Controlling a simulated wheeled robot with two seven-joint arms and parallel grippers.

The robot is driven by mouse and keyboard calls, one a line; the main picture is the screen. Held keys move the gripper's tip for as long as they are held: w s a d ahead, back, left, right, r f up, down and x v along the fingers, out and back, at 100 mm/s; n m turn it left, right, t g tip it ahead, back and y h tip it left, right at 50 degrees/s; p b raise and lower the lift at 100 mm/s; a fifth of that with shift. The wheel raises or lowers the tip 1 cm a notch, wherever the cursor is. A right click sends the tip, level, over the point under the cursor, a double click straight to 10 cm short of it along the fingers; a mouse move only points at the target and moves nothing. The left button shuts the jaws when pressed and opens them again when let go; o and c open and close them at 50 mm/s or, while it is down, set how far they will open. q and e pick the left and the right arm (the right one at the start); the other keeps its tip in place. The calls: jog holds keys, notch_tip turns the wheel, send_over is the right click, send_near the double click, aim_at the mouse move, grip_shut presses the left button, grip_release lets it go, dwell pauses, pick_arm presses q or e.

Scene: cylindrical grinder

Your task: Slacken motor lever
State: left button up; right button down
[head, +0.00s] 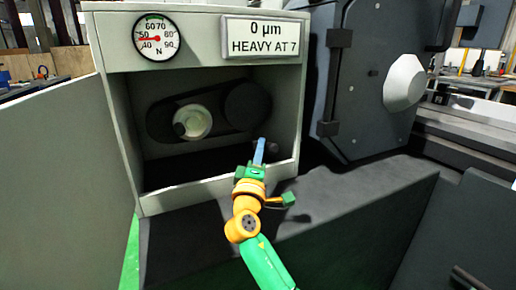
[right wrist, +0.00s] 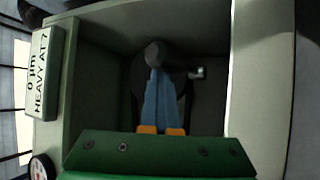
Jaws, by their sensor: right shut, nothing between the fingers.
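My right gripper (head: 260,142) reaches into the open front of the grey cabinet (head: 215,188), at its lower right. Its blue fingers are together with nothing between them; they also show in the right wrist view (right wrist: 157,75). A dark rounded knob, which looks like the end of the motor lever (right wrist: 155,53), is just beyond the fingertips. In the head view the lever (head: 273,147) is a small dim shape right of the fingertips. I cannot tell whether the fingers touch it. A short metallic stub (right wrist: 197,72) sits beside it. My left gripper is not in view.
Inside the cabinet a dark belt (head: 165,125) runs around a pale pulley (head: 193,122) and a dark pulley (head: 247,105). A dial gauge (head: 156,38) and a sign reading 0 µm, HEAVY AT 7 (head: 264,38) are above. The cabinet side walls closely bound the opening.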

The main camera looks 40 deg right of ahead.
jog(key=shift+s+f+b, duration=0.1)
jog(key=shift+f+b, duration=0.2)
jog(key=shift+f, duration=0.5)
jog(key=r+b+v, duration=0.1)
jog(key=v, duration=0.5)
jog(key=shift+s+a+f, duration=0.15)
jog(key=shift+s+a, duration=0.15)
jog(key=shift+a, duration=0.05)
